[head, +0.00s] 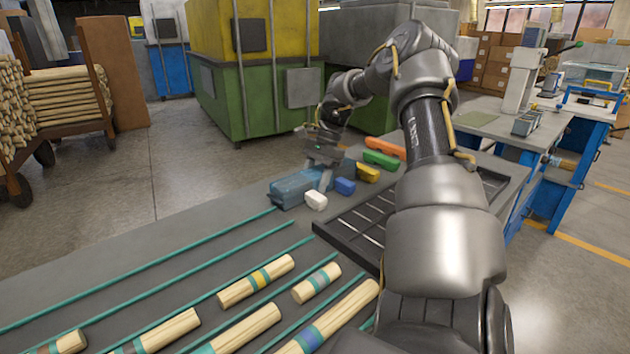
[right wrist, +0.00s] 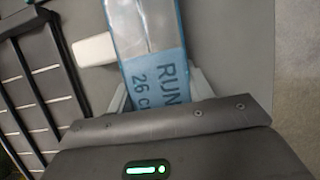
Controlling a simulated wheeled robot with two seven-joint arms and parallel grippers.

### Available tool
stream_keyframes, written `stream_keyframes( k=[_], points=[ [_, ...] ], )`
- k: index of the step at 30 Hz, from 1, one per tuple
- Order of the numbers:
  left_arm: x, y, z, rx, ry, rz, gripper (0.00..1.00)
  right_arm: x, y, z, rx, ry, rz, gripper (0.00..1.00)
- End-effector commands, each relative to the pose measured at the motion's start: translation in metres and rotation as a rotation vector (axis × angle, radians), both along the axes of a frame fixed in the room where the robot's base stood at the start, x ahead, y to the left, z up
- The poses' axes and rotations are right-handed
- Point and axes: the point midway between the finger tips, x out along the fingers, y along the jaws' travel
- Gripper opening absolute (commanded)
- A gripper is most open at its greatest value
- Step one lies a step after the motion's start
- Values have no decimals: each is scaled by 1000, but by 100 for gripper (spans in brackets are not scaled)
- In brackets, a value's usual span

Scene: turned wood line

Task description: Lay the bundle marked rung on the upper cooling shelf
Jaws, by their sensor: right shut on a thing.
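My right gripper (head: 324,172) reaches down over the far part of the grey table. It is shut on a blue, partly clear wrapped bundle (head: 292,188). In the right wrist view the bundle (right wrist: 150,55) lies between the fingers, its blue label showing "RUN" and "26 c", the rest cut off by the gripper. I cannot tell whether the bundle touches the table. No upper cooling shelf can be made out. My left gripper is not in view.
A white block (head: 316,200) lies beside the bundle, with blue (head: 345,186), yellow (head: 367,173), green (head: 381,160) and orange (head: 385,147) pieces beyond. A black slotted rack (head: 342,232) is nearer. Several banded wooden pieces (head: 256,280) lie between green strips in front.

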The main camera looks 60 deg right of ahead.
Motion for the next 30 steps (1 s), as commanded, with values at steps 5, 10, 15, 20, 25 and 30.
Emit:
stream_keyframes(
  k=[5, 10, 15, 20, 25, 30],
  points=[
    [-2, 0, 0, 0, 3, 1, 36, 0, 0, 1, 0, 0, 1, 14],
    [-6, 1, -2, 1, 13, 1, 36, 0, 0, -2, 0, 1, 0, 61],
    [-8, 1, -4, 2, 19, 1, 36, 0, 0, -2, 0, 0, 0, 73],
    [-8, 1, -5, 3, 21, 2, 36, 0, 0, -2, 0, 0, 0, 73],
    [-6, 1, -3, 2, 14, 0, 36, -1, -4, 9, -2, -1, -1, 73],
    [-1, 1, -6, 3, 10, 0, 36, -4, -16, 39, -5, -2, -2, 73]
  ],
)
